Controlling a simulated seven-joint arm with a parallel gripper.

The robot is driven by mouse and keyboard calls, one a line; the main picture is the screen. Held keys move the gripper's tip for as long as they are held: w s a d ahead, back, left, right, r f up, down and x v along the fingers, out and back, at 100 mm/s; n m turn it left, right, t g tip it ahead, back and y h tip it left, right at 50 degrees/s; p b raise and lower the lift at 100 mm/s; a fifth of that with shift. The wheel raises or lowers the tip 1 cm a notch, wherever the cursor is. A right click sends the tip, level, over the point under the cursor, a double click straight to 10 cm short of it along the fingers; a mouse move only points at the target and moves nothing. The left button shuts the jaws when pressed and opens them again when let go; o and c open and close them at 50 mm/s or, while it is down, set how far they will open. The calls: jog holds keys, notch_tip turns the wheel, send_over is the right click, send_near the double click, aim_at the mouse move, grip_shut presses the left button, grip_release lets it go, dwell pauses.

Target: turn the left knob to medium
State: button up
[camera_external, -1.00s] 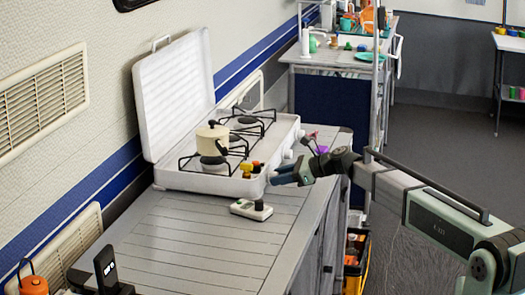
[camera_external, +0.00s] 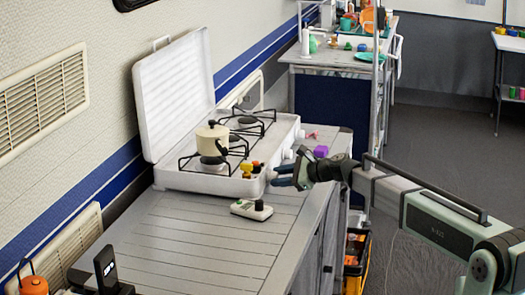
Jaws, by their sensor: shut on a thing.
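The white camping stove (camera_external: 205,184) stands on the counter with its lid raised. Its knobs are along the side facing my arm. The left knob (camera_external: 270,174) is at the near corner and mostly hidden by my fingers. My gripper (camera_external: 277,177) reaches in from the right, its dark fingers shut on this knob. The knob's marking and exact angle are too small to tell. Another knob (camera_external: 288,154) sits farther along the same side, apart from the gripper.
A cream pot (camera_external: 212,138) stands on a burner grate. A white device with a dark knob (camera_external: 252,209) lies on the counter (camera_external: 190,240) in front. A purple block (camera_external: 321,151) is behind my gripper.

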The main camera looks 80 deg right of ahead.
jog(key=shift+n+h, duration=0.5)
jog(key=shift+n, duration=0.4)
jog(key=shift+t, duration=0.3)
jog(key=o, duration=1)
jog(key=shift+f, duration=0.1)
jog(key=shift+o, duration=0.2)
